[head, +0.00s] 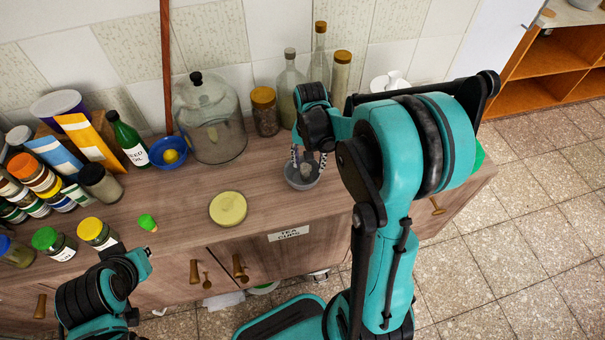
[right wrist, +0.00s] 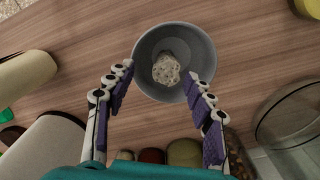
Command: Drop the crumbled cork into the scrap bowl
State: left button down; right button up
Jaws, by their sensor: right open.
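A small grey bowl (head: 302,181) stands on the wooden counter near its front edge; it also shows in the right wrist view (right wrist: 147,48). A pale, pitted lump, which looks like the crumbled cork (right wrist: 166,69), lies inside this bowl. My right gripper (head: 308,163) is open above the bowl, its fingers (right wrist: 158,77) apart on either side of the lump and holding nothing. My left gripper (head: 138,263) is low at the left, in front of the counter edge; its jaws are not clear. A blue bowl (head: 157,153) with a yellow round thing stands further back left.
A yellow round disc (head: 228,208) lies left of the grey bowl. Many spice jars (head: 45,178) crowd the left. Counter between disc and bowl is clear.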

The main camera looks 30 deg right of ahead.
notch_tip(320, 180, up, 11)
dwell(0.3)
jog(key=shift+r, duration=0.1)
jog(key=s+a+f+n+t+b, duration=0.1)
jog(key=s+a+n+t, duration=0.6)
jog(key=s+a, duration=0.4)
jog(key=shift+s+f+n, duration=0.2)
jog(key=shift+f+n, duration=0.05)
jog(key=shift+n, duration=0.55)
